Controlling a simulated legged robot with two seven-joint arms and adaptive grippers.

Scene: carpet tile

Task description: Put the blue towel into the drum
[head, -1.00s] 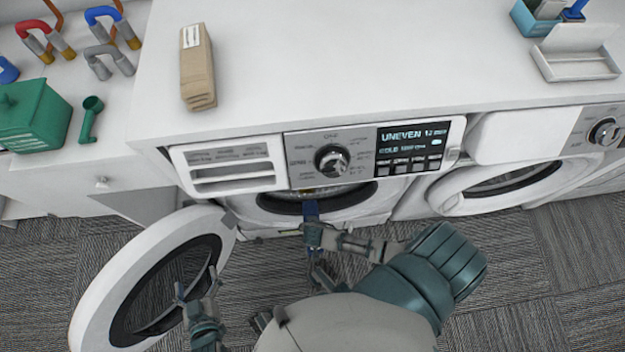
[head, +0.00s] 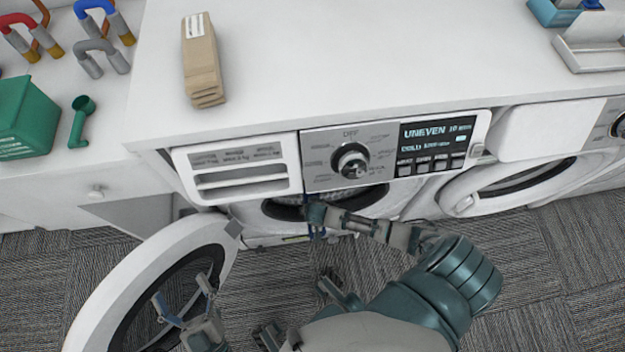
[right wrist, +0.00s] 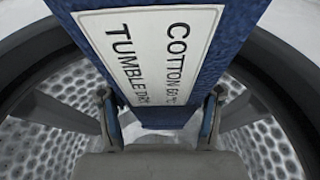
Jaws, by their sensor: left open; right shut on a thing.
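The blue towel (right wrist: 165,116) has a white care label and fills the upper middle of the right wrist view. My right gripper (right wrist: 160,102) is shut on it, one finger on each side. The drum's perforated metal wall (right wrist: 60,125) shows on both sides of the towel, inside a dark rim. In the head view my right gripper (head: 313,220) is at the mouth of the open washer, below the control panel, and the towel is mostly hidden there. My left gripper (head: 180,303) is open and empty in front of the open door.
The round washer door (head: 110,273) stands open on the left. A second washer (head: 510,185) is on the right. On the white top are a tan packet (head: 202,62), a green box (head: 25,115), a green scoop (head: 82,122) and several U-shaped pipes. Carpet is free below.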

